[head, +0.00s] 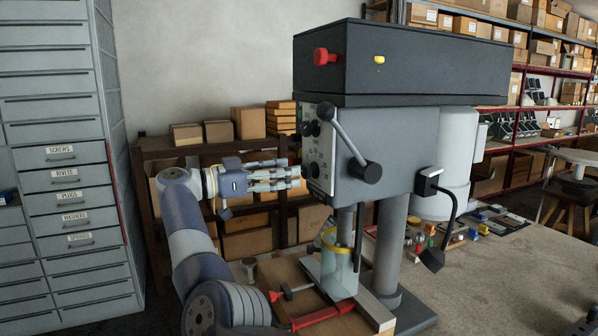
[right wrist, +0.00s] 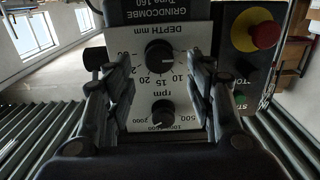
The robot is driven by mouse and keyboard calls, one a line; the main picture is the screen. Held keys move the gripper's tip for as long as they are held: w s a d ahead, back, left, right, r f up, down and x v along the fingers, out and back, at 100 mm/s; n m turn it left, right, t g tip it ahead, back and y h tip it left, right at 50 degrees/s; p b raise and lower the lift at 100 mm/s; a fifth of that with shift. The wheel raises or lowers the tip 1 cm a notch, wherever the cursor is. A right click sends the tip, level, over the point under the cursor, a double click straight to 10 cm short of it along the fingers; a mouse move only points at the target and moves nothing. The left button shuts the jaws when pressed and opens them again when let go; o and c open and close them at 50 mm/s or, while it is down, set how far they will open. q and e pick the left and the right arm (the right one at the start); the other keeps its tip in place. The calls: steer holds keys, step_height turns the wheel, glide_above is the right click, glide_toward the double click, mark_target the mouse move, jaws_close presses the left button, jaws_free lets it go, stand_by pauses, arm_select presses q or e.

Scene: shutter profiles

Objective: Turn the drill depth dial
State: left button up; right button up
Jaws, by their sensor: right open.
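The depth dial (right wrist: 160,56) is a round black knob on a pale panel marked DEPTH mm, near the top middle of the right wrist view. A smaller black rpm knob (right wrist: 163,112) sits below it in that view. In the head view the panel (head: 319,155) is on the left face of the grey drill press and shows at a steep angle. My right gripper (head: 292,178) is open and empty, its fingertips close to the panel. In the right wrist view its fingers (right wrist: 160,85) stand wide apart, either side of the dials. My left gripper is not in view.
A lever with a black knob (head: 366,172) juts from the drill's front. A red emergency button (right wrist: 265,34) shows beside the panel in the wrist view. A clear guard (head: 339,273) and red-handled clamp (head: 320,317) are below. Boxes on a shelf (head: 160,141) stand behind my gripper.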

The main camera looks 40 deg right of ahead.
mark_target(303, 171)
steer(key=shift+p+x, duration=0.5)
steer(key=shift+x, duration=1.7)
steer(key=c, duration=1)
